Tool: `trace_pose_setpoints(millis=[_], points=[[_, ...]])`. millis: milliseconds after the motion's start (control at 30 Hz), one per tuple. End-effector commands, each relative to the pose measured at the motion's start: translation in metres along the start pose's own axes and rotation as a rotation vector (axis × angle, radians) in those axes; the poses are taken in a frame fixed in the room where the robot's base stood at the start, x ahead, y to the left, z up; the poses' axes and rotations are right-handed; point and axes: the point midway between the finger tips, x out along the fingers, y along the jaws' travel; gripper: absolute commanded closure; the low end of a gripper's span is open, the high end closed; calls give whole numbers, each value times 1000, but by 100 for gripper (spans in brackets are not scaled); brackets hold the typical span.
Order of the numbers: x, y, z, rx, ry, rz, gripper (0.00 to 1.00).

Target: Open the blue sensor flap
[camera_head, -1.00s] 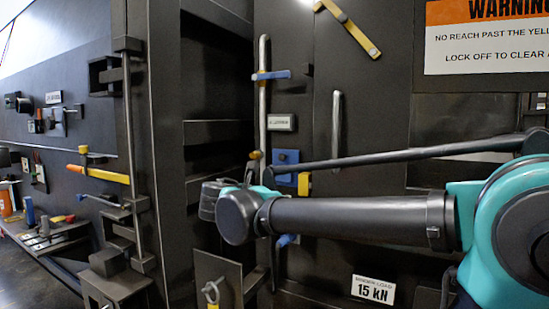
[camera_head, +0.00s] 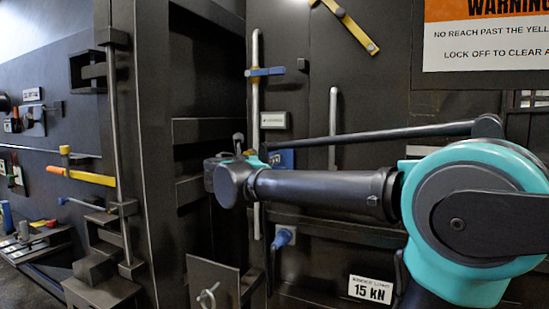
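A blue plate (camera_head: 282,158), which looks like the blue sensor flap, is on the dark panel, just right of the long vertical rod. My arm hides its lower part, so I cannot tell whether it is open or closed. My arm reaches across from the right, and its wrist end is left of the blue plate in the picture. My gripper (camera_head: 238,143) is mostly hidden behind the wrist; only small dark parts show. I cannot see its fingers clearly, what they touch, or how far they are from the plate.
A blue-handled lever (camera_head: 266,72) crosses the vertical rod above. Another blue knob (camera_head: 283,237) sits below my arm. A yellow bar (camera_head: 345,25) is at the top, and a 15 kN sign (camera_head: 370,289) is below. A dark open recess (camera_head: 206,75) lies to the left.

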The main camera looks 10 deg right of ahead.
Motion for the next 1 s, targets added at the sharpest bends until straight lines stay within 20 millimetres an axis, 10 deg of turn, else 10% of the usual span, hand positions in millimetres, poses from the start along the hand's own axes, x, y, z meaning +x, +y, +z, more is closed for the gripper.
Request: trace_pose_setpoints(millis=[300, 800, 1000], points=[[54, -1, 0, 0, 0, -3, 56], [68, 0, 0, 1, 0, 0, 56], [68, 0, 0, 1, 0, 0, 81]])
